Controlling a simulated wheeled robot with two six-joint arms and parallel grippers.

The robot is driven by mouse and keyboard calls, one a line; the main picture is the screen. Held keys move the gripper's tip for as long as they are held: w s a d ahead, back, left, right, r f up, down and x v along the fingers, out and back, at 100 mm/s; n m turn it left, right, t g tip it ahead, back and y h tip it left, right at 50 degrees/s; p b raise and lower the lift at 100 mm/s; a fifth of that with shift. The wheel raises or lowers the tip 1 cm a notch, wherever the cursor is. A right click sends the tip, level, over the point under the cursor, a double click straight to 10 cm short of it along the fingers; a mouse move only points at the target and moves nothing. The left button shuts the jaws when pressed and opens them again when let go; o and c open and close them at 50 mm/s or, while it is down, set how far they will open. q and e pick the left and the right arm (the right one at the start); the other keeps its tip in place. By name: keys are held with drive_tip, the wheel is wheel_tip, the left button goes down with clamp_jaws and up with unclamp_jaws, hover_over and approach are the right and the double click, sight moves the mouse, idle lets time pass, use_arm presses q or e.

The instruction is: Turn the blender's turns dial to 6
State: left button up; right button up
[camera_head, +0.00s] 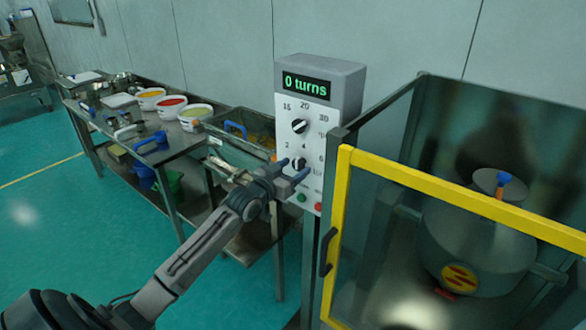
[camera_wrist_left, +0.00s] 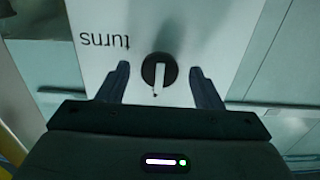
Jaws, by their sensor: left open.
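The control box (camera_head: 355,88) stands upright with a lit display (camera_head: 305,85) reading "0 turns". My left gripper (camera_head: 292,168) is at this lower dial, open. In the left wrist view, the black round dial (camera_wrist_left: 159,71) lies between the open fingers of my left gripper (camera_wrist_left: 158,69), with a gap on both sides. The word "turns" appears upside down there. My right gripper is not in view.
A green button (camera_head: 302,197) and a red button (camera_head: 318,207) sit below the dial. A yellow-framed guard door (camera_head: 440,188) encloses a metal vessel (camera_head: 470,245) at right. A steel table (camera_head: 120,135) with several bowls stands at left. The green floor (camera_head: 55,225) is open.

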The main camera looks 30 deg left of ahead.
use_arm(q)
drive_tip(key=shift+c, duration=0.3)
drive_tip(key=shift+w, duration=0.1)
drive_tip(key=c, duration=0.9)
drive_tip(key=shift+f+m+b, duration=0.2)
drive_tip(key=shift+m+b, duration=0.8)
drive_tip(key=shift+b, duration=0.25)
drive_tip(key=shift+m+b, duration=1.2)
drive_tip(key=shift+b, duration=0.05)
drive_tip(key=m+b, duration=0.1)
drive_tip(key=m, duration=0.1)
drive_tip(key=shift+m+b, duration=0.3)
drive_tip(key=shift+b, duration=0.1)
drive_tip(key=shift+r+m+b, duration=0.1)
drive_tip(key=shift+m+b, duration=0.7)
drive_tip(key=shift+m, duration=0.7)
drive_tip(key=o, duration=1)
drive_tip(key=shift+r, duration=0.1)
drive_tip(key=shift+c, duration=0.2)
